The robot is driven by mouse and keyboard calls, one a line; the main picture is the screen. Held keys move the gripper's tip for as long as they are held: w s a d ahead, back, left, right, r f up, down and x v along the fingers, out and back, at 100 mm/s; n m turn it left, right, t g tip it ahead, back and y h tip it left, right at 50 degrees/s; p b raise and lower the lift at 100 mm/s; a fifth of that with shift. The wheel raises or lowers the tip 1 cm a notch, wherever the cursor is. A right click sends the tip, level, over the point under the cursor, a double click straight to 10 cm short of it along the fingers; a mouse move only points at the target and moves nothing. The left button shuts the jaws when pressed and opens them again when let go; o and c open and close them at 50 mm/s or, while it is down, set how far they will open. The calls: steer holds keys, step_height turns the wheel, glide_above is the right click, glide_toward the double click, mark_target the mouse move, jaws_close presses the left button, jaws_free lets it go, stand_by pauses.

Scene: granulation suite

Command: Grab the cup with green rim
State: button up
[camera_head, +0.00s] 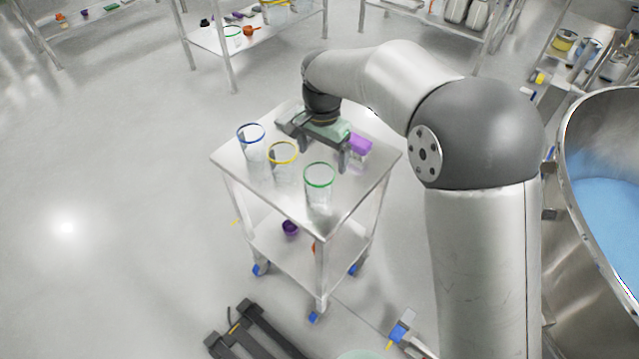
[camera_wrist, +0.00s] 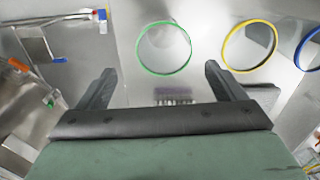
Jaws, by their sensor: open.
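The clear cup with the green rim (camera_head: 319,186) stands upright at the front of the small metal cart's top. In the wrist view its green rim (camera_wrist: 165,73) lies ahead of the gap between my fingers, roughly centred. My gripper (camera_head: 323,154) is open and empty over the back part of the cart top; both dark fingers show in the wrist view (camera_wrist: 160,69). The fingers are not around the cup. How high they are above the cart top is hard to tell.
The cup with the yellow rim (camera_head: 283,160) and the cup with the blue rim (camera_head: 251,141) stand in a row left of the green one. A purple-topped item (camera_head: 358,145) sits by the gripper. The cart (camera_head: 290,208) has a lower shelf. A large steel vessel (camera_head: 557,230) stands at right.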

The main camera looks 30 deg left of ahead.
mark_target(319, 174)
steer(key=shift+s+a+f+p, duration=0.15)
steer(key=shift+f+p, duration=0.3)
steer(key=shift+f, duration=1.45)
steer(key=shift+a+f+p, duration=0.15)
steer(key=shift+f+p, duration=0.3)
steer(key=shift+f, duration=1.4)
steer(key=c, duration=1)
